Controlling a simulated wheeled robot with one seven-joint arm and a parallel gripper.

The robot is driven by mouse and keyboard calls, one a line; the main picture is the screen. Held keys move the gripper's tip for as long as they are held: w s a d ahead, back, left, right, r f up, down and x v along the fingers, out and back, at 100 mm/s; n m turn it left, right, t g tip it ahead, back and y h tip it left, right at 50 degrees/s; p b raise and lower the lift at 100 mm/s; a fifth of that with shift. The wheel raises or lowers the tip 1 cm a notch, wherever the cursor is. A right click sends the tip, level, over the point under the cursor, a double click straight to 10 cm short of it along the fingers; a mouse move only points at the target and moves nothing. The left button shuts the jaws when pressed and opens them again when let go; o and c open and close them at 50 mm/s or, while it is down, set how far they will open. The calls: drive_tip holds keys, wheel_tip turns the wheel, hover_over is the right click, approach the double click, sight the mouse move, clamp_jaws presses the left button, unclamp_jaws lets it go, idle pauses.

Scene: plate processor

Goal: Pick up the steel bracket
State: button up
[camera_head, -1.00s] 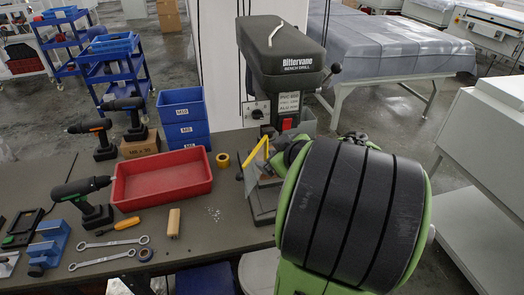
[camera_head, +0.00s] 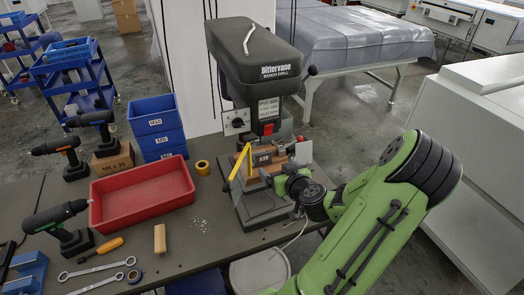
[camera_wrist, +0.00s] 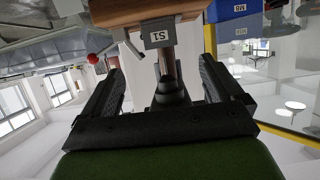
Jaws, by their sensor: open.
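A small grey metal part with an "S1" label (camera_wrist: 159,37), which may be the steel bracket, shows at the top of the wrist view, against a brown block (camera_wrist: 135,12). My gripper (camera_wrist: 160,72) is open, its two dark fingers apart, with the label beyond and between them. No contact shows. In the head view my gripper (camera_head: 279,181) is at the front right of the bench drill (camera_head: 262,60), low beside its table. The grey part at the drill table (camera_head: 262,158) is small there and partly hidden by a yellow bar.
The yellow angled bar (camera_head: 239,163) stands at the drill's front left. A red tray (camera_head: 140,214), blue bins (camera_head: 158,128), a tape roll (camera_head: 202,167), a wooden block (camera_head: 160,239) and power drills lie to the left.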

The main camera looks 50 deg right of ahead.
sight(264, 157)
drive_tip(key=p+x, duration=0.2)
drive_tip(key=x, duration=0.8)
drive_tip(key=shift+w+d+f, duration=0.15)
drive_tip(key=shift+w, duration=0.2)
drive_tip(key=shift+s, duration=0.15)
drive_tip(key=shift+c, duration=0.4)
drive_tip(key=c, duration=1.2)
